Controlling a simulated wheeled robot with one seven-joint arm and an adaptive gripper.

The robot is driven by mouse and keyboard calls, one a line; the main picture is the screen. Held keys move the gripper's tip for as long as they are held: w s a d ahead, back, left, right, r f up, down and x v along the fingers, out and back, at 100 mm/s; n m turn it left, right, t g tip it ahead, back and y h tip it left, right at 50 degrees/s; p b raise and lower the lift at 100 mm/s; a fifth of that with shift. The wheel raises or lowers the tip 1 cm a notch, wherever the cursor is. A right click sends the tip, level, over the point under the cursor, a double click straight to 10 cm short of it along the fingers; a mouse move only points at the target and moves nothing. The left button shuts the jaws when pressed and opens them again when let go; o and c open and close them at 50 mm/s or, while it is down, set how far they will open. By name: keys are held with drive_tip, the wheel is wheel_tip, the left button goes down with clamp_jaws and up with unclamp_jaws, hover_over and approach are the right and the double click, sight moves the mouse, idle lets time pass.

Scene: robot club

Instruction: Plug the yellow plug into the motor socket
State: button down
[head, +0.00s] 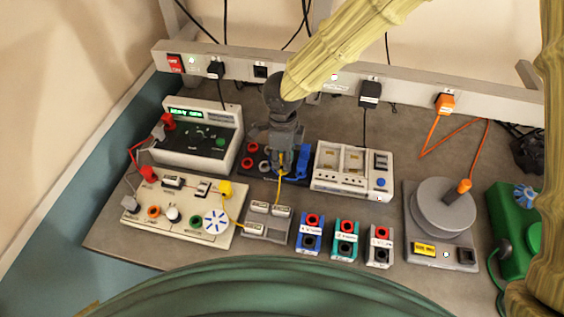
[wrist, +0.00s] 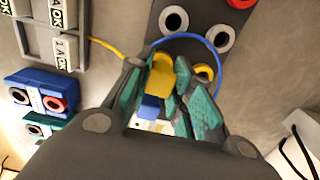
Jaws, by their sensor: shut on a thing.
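My gripper (head: 284,166) is shut on a yellow plug (wrist: 161,82), its fingers on either side of it. A blue piece (wrist: 150,109) shows beside the plug between the fingers. A yellow cable (head: 277,192) runs from the gripper down to a small grey box. The gripper is over a dark socket block (head: 252,165), whose grey-ringed sockets show in the wrist view (wrist: 220,38). A yellow-ringed socket (wrist: 206,72) lies partly hidden beyond the plug; I cannot tell whether they touch. No legible label identifies the motor socket.
A white board (head: 150,226) with coloured sockets and a yellow piece (head: 226,188) is at left. A meter (head: 196,145) stands behind it and a white charger unit (head: 353,170) right of the gripper. Three small socket blocks (head: 345,240) stand in front. A blue cable (wrist: 222,60) loops near the fingers.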

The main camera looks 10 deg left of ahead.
drive_tip(key=shift+r+p, duration=0.5)
drive_tip(key=shift+r, duration=0.05)
idle(0.4)
